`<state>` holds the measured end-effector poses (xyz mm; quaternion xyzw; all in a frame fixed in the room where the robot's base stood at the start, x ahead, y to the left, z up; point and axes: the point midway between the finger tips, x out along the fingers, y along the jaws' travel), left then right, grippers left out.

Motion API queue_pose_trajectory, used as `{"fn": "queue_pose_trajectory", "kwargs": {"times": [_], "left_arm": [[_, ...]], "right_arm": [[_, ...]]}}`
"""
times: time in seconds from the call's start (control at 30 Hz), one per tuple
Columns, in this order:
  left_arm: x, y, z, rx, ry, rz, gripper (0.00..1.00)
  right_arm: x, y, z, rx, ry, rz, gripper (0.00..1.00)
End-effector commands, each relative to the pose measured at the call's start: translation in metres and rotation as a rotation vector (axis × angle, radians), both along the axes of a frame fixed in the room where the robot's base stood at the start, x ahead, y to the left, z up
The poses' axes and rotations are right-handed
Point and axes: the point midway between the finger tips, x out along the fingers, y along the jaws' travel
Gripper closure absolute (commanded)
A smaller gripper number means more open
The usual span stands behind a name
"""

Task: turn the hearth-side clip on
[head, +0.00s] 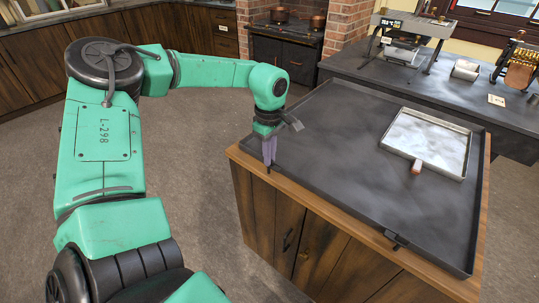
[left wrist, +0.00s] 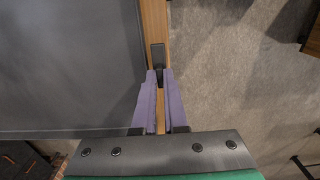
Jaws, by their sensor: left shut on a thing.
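My left gripper (head: 269,160) points down at the left edge of the large dark tray (head: 345,165) on the wooden cabinet. In the left wrist view its purple fingers (left wrist: 159,76) are shut on a small black clip (left wrist: 157,56), one finger on each side. This clip lies on the wooden rim beside the tray, on the side towards the brick hearth; in the head view the fingers mostly hide it. A second dark clip (head: 396,239) sits at the tray's front edge. My right gripper is not in view.
A dark bench (head: 450,85) with machines stands behind. The stove (head: 283,48) is at the back. Bare floor lies left of the cabinet.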

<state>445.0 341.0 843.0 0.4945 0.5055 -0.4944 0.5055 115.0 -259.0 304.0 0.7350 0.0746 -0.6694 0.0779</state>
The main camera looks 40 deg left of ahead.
Motion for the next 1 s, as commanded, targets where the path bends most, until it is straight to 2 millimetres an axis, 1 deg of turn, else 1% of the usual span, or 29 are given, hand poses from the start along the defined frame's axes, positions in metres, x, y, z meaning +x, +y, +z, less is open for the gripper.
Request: {"fn": "queue_pose_trajectory", "kwargs": {"times": [0.27,0.47,0.7,1.0], "left_arm": [[0.000,0.001,-0.001,0.002,-0.001,0.043,1.00],[0.001,0.001,-0.003,0.001,-0.002,0.148,1.00],[0.002,0.001,-0.003,0.002,-0.003,0.348,1.00],[0.002,0.002,-0.002,0.003,-0.003,0.635,1.00]], "right_arm": [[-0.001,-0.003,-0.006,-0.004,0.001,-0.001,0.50],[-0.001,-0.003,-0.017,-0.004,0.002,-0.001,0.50],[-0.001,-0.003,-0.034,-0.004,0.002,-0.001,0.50],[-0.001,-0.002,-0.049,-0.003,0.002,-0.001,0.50]]}}
